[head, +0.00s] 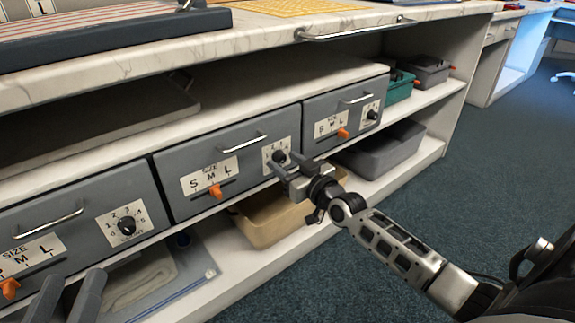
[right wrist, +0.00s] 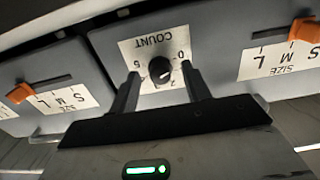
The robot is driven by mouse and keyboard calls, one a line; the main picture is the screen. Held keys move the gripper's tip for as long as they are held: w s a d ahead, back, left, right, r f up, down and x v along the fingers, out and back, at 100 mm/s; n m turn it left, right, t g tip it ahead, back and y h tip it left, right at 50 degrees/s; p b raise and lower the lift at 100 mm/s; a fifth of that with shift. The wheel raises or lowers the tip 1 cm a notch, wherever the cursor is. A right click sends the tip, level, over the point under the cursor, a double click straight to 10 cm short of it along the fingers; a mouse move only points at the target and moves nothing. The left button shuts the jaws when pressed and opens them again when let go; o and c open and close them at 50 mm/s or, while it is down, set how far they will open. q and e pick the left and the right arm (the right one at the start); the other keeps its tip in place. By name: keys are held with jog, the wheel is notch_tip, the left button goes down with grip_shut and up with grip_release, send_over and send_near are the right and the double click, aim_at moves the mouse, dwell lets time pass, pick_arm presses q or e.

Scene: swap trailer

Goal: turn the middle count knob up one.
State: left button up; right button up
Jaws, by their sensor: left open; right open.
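The middle count knob (head: 279,157) is a small dark round knob on a white number plate at the right end of the middle grey drawer (head: 176,163). In the right wrist view the knob (right wrist: 160,70) appears upside down under the word COUNT, with its numbers partly hidden. My right gripper (head: 285,166) is open in front of the plate. Its fingers stand on either side of the knob, with gaps visible; I cannot tell its exact distance from the plate. The pointer setting is too small to read. My left gripper (head: 72,296) is open and empty at the lower left.
Left and right drawers have their own count knobs (head: 127,225) (head: 372,114) and orange size sliders. The middle drawer's slider (head: 215,191) is left of its knob. A tan bin (head: 262,226) and grey bin (head: 384,150) sit below. A marble counter overhangs above.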

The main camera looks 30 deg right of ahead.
jog(key=c, duration=1)
jog(key=shift+m, duration=0.3)
jog(key=shift+m+p, duration=0.55)
jog(key=shift+m, duration=1.65)
jog(key=m, duration=0.2)
jog(key=shift+m+p, duration=0.3)
jog(key=shift+p, duration=0.1)
pick_arm(q)
jog(key=f+g, duration=0.1)
jog(key=s+f+n, duration=0.1)
jog(key=s+f+n+g, duration=0.1)
jog(key=shift+d+f+g, duration=0.2)
jog(key=shift+d+g, duration=0.1)
pick_arm(e)
jog(key=shift+m, duration=0.5)
pick_arm(q)
jog(key=shift+y, duration=0.3)
